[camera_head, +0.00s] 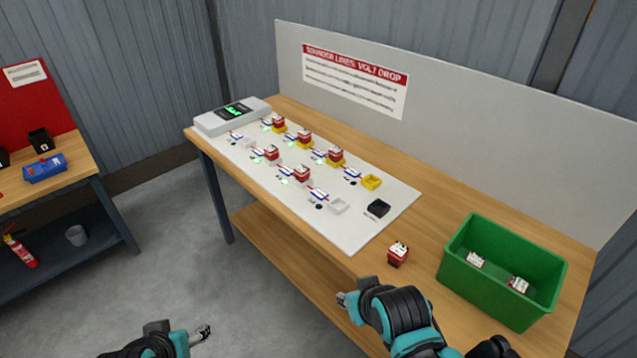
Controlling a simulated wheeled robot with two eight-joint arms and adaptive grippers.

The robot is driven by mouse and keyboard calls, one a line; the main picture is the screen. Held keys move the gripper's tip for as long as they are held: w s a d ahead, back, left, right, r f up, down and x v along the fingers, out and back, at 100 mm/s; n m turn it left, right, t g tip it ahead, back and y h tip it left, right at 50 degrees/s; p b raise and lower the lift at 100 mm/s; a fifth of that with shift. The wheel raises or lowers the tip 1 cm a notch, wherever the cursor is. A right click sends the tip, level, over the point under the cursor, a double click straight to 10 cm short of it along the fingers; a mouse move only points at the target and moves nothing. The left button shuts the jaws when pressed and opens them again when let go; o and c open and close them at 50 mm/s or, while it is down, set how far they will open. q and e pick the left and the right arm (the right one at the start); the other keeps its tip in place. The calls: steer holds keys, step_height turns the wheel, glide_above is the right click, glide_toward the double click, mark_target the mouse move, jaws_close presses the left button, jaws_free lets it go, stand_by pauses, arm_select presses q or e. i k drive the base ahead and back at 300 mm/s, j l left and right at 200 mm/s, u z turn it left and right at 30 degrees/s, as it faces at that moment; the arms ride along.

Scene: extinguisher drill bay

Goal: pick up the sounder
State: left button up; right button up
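A small red sounder with a white top (398,254) stands loose on the wooden bench, between the white board and the green crate. Several similar red and white sounders, one of them here (302,174), sit in rows on the board. My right gripper (343,299) is at the bench's front edge, to the left of and nearer than the loose sounder, apart from it. My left gripper (204,332) is over the floor in front of the bench, far from the sounders. Neither gripper shows anything held; their finger openings are too small to judge.
The green crate (480,288) holds white-topped pieces. The white board (365,231) carries yellow, white and black holders and a grey meter box (232,115). An upright panel with a sign (355,82) backs the bench (430,215). Another bench stands at left.

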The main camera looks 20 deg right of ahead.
mark_target(396, 255)
steer(key=i+j+z, duration=0.1)
steer(key=z, duration=0.75)
steer(key=i+j+z, duration=0.25)
steer(key=j, duration=0.15)
steer(key=j+z, duration=0.2)
steer(key=j, duration=0.2)
steer(key=j+z, duration=0.25)
steer(key=j, duration=0.55)
steer(key=i+j, duration=0.1)
steer(key=j, duration=0.25)
